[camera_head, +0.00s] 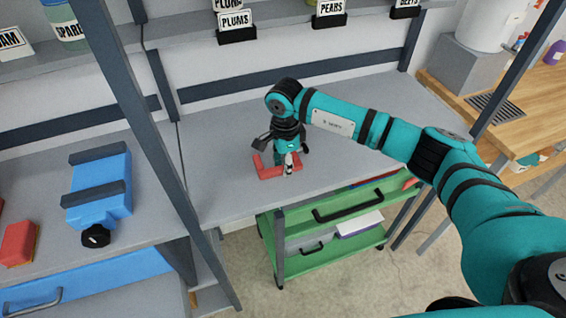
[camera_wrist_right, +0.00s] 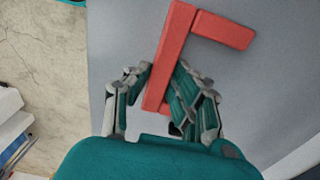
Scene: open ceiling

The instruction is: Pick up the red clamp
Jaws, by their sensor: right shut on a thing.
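The red clamp (camera_head: 268,172) is at the grey shelf surface (camera_head: 225,185), low under my right gripper. My right gripper (camera_head: 288,165) points down and is shut on the long arm of the clamp. In the wrist view its fingers (camera_wrist_right: 163,88) sit on both sides of that arm. I cannot tell whether the clamp touches the shelf. My left gripper is not in view.
A green cart (camera_head: 345,205) with a black handle stands below the shelf. A blue vise-like tool (camera_head: 103,185) and a red block (camera_head: 18,243) lie on the left shelf. A dark upright post (camera_head: 165,145) stands left of the gripper. The shelf right of the clamp is partly clear.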

